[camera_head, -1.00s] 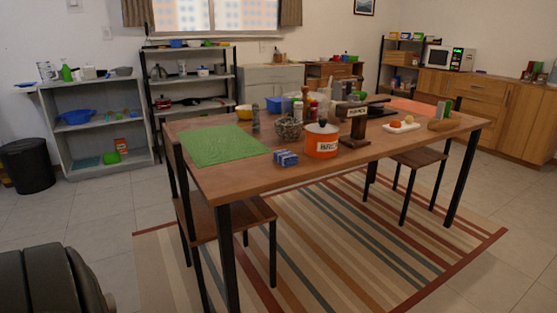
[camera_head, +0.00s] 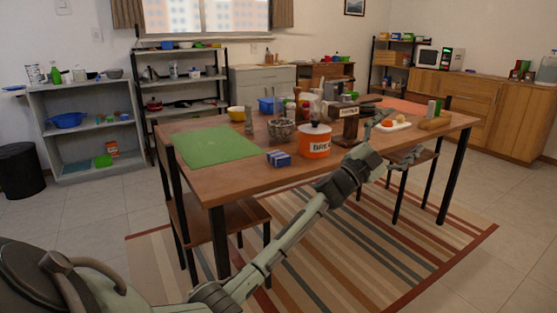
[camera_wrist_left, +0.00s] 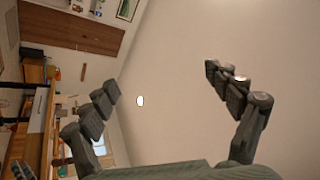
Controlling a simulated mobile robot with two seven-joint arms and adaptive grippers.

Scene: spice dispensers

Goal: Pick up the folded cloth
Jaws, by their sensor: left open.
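A small blue and white folded bundle (camera_head: 279,159), which looks like the folded cloth, lies near the front edge of the wooden table, left of the orange pot. My left arm reaches up from the bottom left of the head view. My left gripper (camera_head: 384,140) is at the table's front right side, well to the right of the bundle. The left wrist view shows its fingers (camera_wrist_left: 161,80) spread wide with nothing between them, facing wall and room; the cloth is not in that view. My right gripper is not in view.
On the table (camera_head: 225,181) are a green mat (camera_head: 213,146), an orange labelled pot (camera_head: 314,142), a wire-like bowl (camera_head: 281,131), several bottles and a wooden stand (camera_head: 350,128). A white tray (camera_head: 402,127) is at the right. A chair (camera_head: 235,216) stands at the front left.

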